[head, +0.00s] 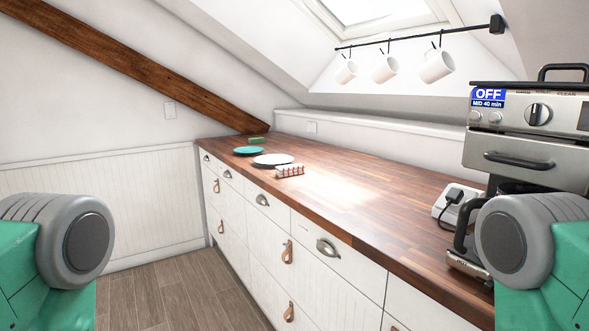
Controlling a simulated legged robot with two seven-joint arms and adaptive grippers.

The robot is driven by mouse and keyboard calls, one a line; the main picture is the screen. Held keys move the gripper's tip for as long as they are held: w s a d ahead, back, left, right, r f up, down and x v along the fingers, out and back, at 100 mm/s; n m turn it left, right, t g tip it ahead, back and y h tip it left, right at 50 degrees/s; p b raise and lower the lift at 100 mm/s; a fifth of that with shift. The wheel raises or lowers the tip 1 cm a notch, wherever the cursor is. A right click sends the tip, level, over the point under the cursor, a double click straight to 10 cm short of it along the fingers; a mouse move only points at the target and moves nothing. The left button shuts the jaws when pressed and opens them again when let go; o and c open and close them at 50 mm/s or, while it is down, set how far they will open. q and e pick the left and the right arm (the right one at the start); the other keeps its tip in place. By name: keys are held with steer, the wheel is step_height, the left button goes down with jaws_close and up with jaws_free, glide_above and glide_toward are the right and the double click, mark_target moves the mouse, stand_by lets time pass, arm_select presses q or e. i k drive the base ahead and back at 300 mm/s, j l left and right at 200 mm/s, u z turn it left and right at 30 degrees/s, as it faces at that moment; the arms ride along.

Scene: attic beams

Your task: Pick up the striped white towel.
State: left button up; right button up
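A small white thing with red stripes, which looks like the striped white towel (290,171), lies on the wooden countertop (340,205). It is just in front of and to the right of a white plate (273,160), very close to it; I cannot tell if they touch. It is small in view, so its folds are unclear. Parts of my two arms show at the left and right edges of the head view. Neither gripper is in view, and nothing is seen touching the towel.
A teal plate (248,150) and a green block-like item (258,140) lie farther back. A coffee machine (530,130) and a white appliance (457,203) stand at the right. Mugs (385,69) hang from a rail. The middle countertop is clear; the wooden floor (170,295) is open at left.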

mark_target(297, 168)
steer(key=i+j+z, duration=0.15)
steer(key=i+j, duration=0.25)
steer(key=i+j+z, duration=0.1)
steer(key=i+j, duration=0.25)
steer(key=i+j+z, duration=0.15)
steer(key=i+j, duration=0.2)
steer(key=j, duration=0.25)
steer(key=i+j+z, duration=0.1)
steer(key=i+j, duration=0.25)
steer(key=j, duration=0.15)
